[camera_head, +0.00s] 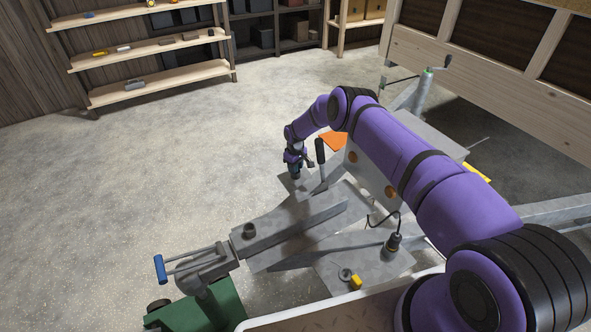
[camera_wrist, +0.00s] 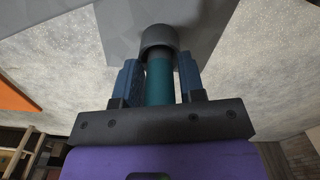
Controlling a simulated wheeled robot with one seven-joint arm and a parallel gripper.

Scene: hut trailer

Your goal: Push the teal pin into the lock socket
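The teal pin (camera_wrist: 159,82) stands between the two blue fingers of my gripper (camera_wrist: 160,80) in the wrist view. In the head view my gripper (camera_head: 294,163) points down over the grey metal frame, at the end of my purple arm. The pin and socket are too small and covered to make out clearly there.
A black-gripped lever (camera_head: 320,152) stands just right of my gripper. A grey metal drawbar (camera_head: 300,218) runs toward a blue-handled crank (camera_head: 160,269) at lower left. An orange panel (camera_head: 333,141) lies behind. Open floor lies to the left, before shelves (camera_head: 150,47).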

